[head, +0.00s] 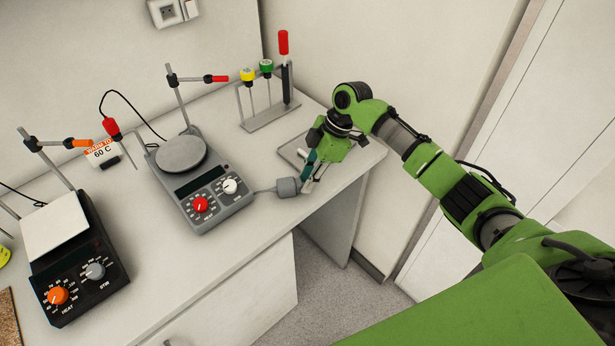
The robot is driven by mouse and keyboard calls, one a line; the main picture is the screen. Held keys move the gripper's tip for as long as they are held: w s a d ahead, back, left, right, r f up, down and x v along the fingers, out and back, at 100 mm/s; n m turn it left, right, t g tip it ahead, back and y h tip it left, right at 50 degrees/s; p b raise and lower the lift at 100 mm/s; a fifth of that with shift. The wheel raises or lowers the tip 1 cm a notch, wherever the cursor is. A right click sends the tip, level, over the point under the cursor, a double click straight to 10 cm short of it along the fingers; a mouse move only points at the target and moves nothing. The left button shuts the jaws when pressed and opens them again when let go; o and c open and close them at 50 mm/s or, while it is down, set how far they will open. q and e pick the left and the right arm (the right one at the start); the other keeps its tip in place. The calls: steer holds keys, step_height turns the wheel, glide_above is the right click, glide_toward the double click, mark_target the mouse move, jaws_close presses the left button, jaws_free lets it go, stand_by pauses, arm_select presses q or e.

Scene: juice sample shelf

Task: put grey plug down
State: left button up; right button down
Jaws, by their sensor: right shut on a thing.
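The grey plug (287,187) is a short grey cylinder near the front right edge of the white bench. A grey lead runs from its left side to the right-hand hotplate (203,185). My right gripper (308,180) reaches down at the right end of the plug and is shut on it. The fingers are small here and partly overlap, so the exact grip is hard to see. I cannot tell whether the plug touches the bench top. My left gripper is not in view.
A flat grey plate (291,150) lies behind my right gripper. A rack (272,117) with yellow, green and red-topped tools stands behind. A black hotplate (75,260) stands at left. The bench (250,245) is clear in front of the plug.

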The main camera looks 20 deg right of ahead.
steer(key=c, duration=1.8)
jaws_free()
steer(key=shift+r, duration=0.3)
steer(key=shift+b+v, duration=1.6)
steer(key=shift+v, duration=4.3)
